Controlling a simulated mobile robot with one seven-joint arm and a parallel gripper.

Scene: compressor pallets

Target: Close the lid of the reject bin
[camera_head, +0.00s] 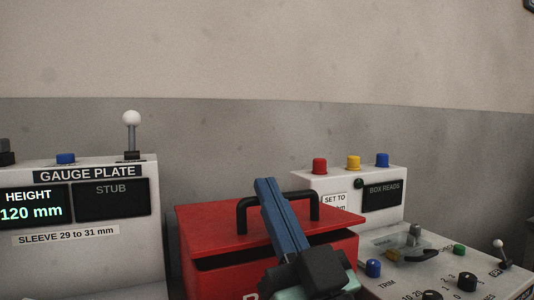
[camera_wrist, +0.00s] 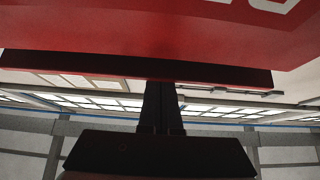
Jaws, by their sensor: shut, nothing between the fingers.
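The reject bin (camera_head: 218,280) is a red box in the middle of the head view, with part of a white letter on its front. Its red lid (camera_head: 215,222) has a black handle (camera_head: 242,215). A dark gap shows under the lid's front edge, so it looks slightly raised. My gripper (camera_head: 266,183) has blue fingers pressed together, pointing up in front of the lid and hiding part of it and the handle. In the wrist view, the shut fingers (camera_wrist: 161,86) reach a dark red edge below a lettered red face (camera_wrist: 150,30); I cannot tell whether they touch.
The gauge plate panel (camera_head: 90,262) stands on the left, with a white-knobbed lever (camera_head: 131,120). A white box with red, yellow and blue buttons (camera_head: 350,178) stands behind right. A control panel with knobs (camera_head: 400,287) sits close at the right. A plain wall is behind.

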